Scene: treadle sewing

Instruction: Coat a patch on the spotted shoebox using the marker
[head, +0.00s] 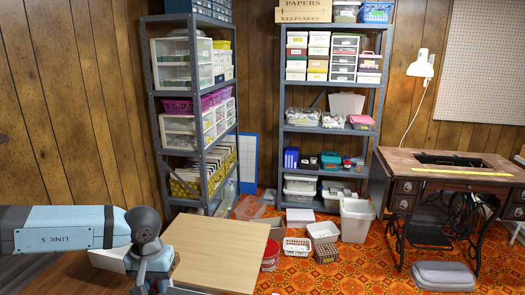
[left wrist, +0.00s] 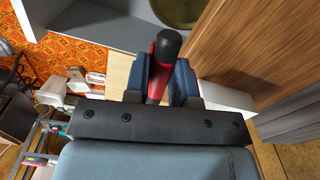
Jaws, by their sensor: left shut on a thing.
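My left gripper (left wrist: 158,84) is shut on a red marker with a black end (left wrist: 166,46), which stands out between the two blue-grey fingers in the left wrist view. In the head view my left wrist (head: 150,252) is low at the left, beside a light wooden board, and its fingertips and the marker cannot be made out. A plain white box-like thing (head: 108,262) shows partly behind my left arm. I cannot make out spots on it, and I cannot surely pick out the spotted shoebox. My right gripper is not in view.
The light wooden board (head: 222,250) lies right of my left wrist. A red tub (head: 270,256), white baskets (head: 323,232) and a brown speckled box (head: 326,254) stand on the orange carpet. Loaded shelves (head: 190,100) stand behind; a treadle sewing table (head: 450,165) is at the right.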

